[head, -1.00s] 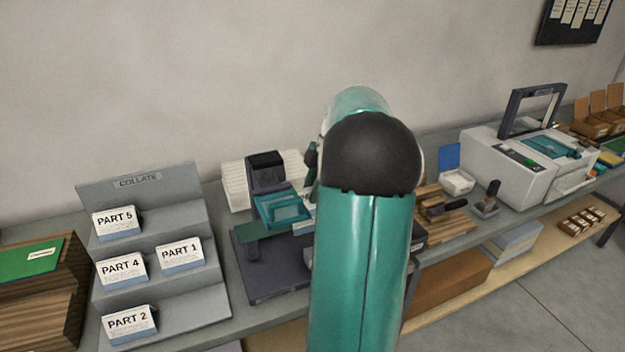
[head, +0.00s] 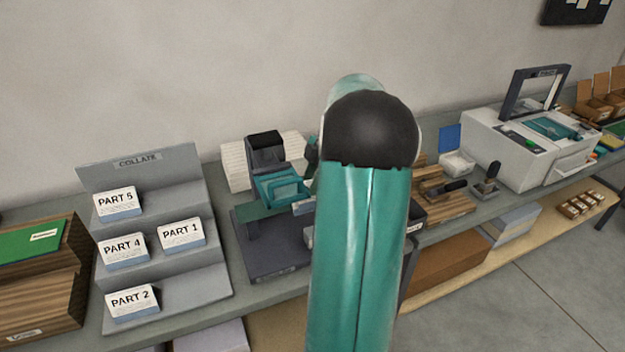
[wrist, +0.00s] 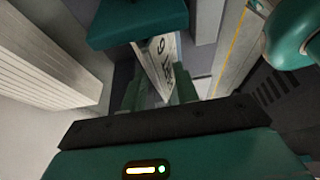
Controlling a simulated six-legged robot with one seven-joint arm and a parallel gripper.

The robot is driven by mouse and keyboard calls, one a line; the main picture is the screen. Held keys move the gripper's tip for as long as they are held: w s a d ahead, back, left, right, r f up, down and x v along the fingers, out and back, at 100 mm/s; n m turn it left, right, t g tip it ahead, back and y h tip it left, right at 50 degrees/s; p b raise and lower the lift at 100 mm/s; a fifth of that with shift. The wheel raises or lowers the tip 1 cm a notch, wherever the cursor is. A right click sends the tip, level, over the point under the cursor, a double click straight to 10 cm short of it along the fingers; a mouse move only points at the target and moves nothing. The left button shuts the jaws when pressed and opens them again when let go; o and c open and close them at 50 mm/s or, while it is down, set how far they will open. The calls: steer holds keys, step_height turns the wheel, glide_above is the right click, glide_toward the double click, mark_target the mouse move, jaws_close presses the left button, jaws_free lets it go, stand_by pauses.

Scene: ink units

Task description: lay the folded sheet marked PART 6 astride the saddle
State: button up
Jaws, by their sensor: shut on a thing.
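The folded sheet (wrist: 157,62), white with a large 6 in its print, stands on edge between the fingers of my gripper (wrist: 160,92) in the wrist view. My gripper is shut on it. A stapling machine with a teal head (head: 283,187) and dark base (head: 268,255) stands left of my arm in the head view. The teal head (wrist: 135,22) is close beyond the sheet in the wrist view. A light grey part (head: 308,236) beside my arm may be the saddle; most of it is hidden. I cannot tell whether the sheet touches it.
A grey COLLATE rack (head: 160,275) at left holds sheets marked PART 5, PART 4, PART 1 and PART 2. White paper stacks (head: 235,166) stand behind the machine. A wooden block (head: 442,205) and a white printer-like machine (head: 525,150) are at right.

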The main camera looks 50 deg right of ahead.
steer(key=o, duration=1.1)
steer(key=shift+c, duration=0.2)
steer(key=shift+r, duration=4)
